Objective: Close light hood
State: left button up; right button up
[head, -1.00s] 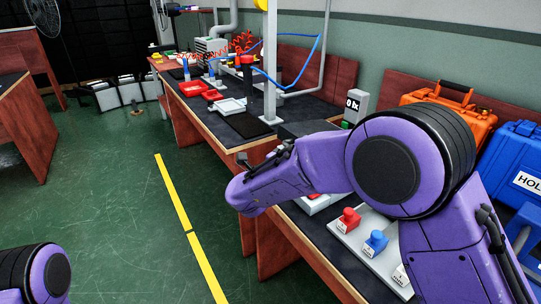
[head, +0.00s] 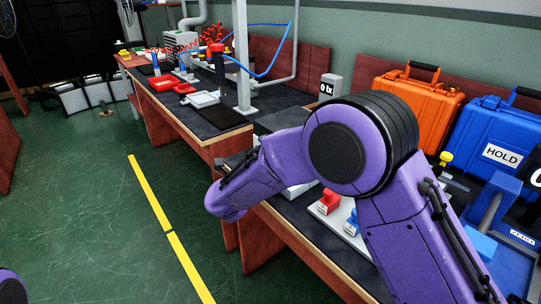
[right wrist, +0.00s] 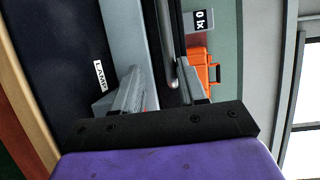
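The grey lamp box, which I take to carry the light hood, shows as a grey panel (right wrist: 122,35) in the right wrist view. A "LAMP" label (right wrist: 100,75) is beside it. A rounded grey bar (right wrist: 170,55) runs along it; I cannot tell whether this is the hood's edge or handle. My right gripper (right wrist: 163,88) is open, its two grey fingers apart with the bar ahead between them. Contact is unclear. In the head view, a dark grey flat top (head: 285,119) shows behind my right arm, which hides the right gripper. My left gripper is out of view.
An orange case (head: 418,103) and a blue case (head: 497,140) are at right. Red (head: 329,201) and blue stamps sit near my arm. A white tray (head: 203,99) and a grey post are farther back. The green floor at left is clear.

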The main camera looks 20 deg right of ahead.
jog(key=shift+d+f, duration=0.1)
jog(key=shift+f, duration=0.1)
jog(key=shift+w+r, duration=0.15)
jog(key=shift+r, duration=0.1)
jog(key=v, duration=1)
jog(key=shift+a, duration=0.2)
